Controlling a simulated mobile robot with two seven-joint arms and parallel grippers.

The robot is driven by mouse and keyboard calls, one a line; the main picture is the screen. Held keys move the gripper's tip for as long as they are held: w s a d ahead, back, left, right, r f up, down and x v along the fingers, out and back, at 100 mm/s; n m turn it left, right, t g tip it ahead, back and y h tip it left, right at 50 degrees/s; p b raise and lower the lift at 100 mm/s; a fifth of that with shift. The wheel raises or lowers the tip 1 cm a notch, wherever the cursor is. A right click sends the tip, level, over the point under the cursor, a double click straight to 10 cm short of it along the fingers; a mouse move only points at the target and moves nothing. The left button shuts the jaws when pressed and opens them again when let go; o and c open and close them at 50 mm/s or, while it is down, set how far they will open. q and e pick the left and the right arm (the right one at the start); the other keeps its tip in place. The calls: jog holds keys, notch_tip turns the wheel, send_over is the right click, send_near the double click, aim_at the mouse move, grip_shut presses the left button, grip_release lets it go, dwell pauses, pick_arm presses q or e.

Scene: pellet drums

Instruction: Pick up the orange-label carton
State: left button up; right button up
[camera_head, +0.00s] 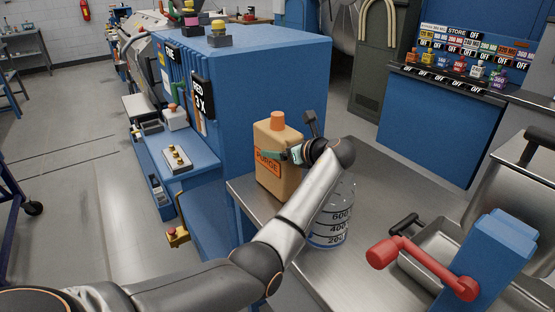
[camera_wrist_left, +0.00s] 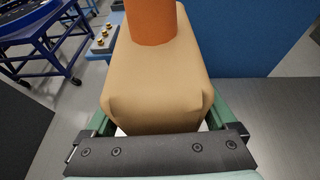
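The orange-label carton (camera_head: 269,184) is a tan jug with an orange cap and an orange label reading PURGE. It stands upright at the far left corner of the steel table. In the left wrist view the carton (camera_wrist_left: 160,85) fills the middle, its cap at the top. My left gripper (camera_head: 283,154) is around the upper body of the carton, with a green finger across its label side. In the left wrist view the fingers of my left gripper (camera_wrist_left: 162,112) flank it closely; whether both press on it is not clear. My right gripper is not in view.
A clear measuring jug (camera_head: 330,232) stands on the steel table (camera_head: 375,190), close beside my left forearm. A blue machine (camera_head: 265,85) rises behind the carton. A red-handled blue device (camera_head: 490,260) is at front right. The table's back middle is clear.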

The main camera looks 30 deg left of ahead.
pick_arm(q)
grip_shut()
jog(key=shift+r, duration=0.2)
dwell(0.4)
